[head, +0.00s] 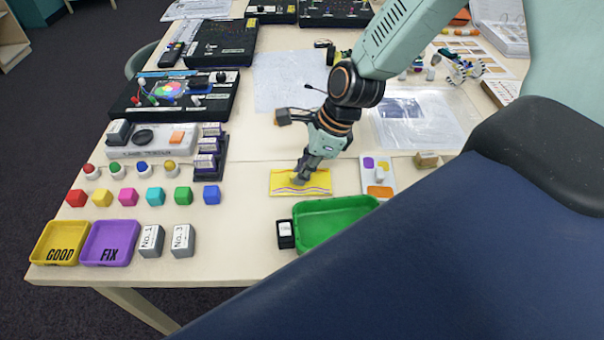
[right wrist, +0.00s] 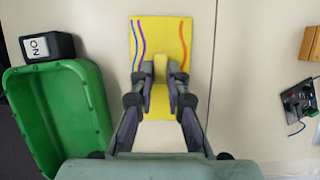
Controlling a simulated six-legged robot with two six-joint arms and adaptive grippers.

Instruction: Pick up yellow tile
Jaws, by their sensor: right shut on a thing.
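The yellow tile (head: 320,183) is a flat rectangle with wavy purple and orange lines, at the middle of the table in the head view. It also shows in the right wrist view (right wrist: 160,35), with a small raised yellow grip in its middle. My right gripper (head: 299,179) points down over the tile. In the right wrist view its fingers (right wrist: 161,75) are shut on that grip. The tile looks flat on or very close to the table; I cannot tell whether it touches. My left gripper is not in view.
A green tray (head: 328,205) and a small black-and-white block (head: 286,236) stand just in front of the tile. A pale palette (head: 367,165) with coloured pieces lies to its right. Coloured cubes and the GOOD (head: 42,257) and FIX (head: 90,259) trays are at left.

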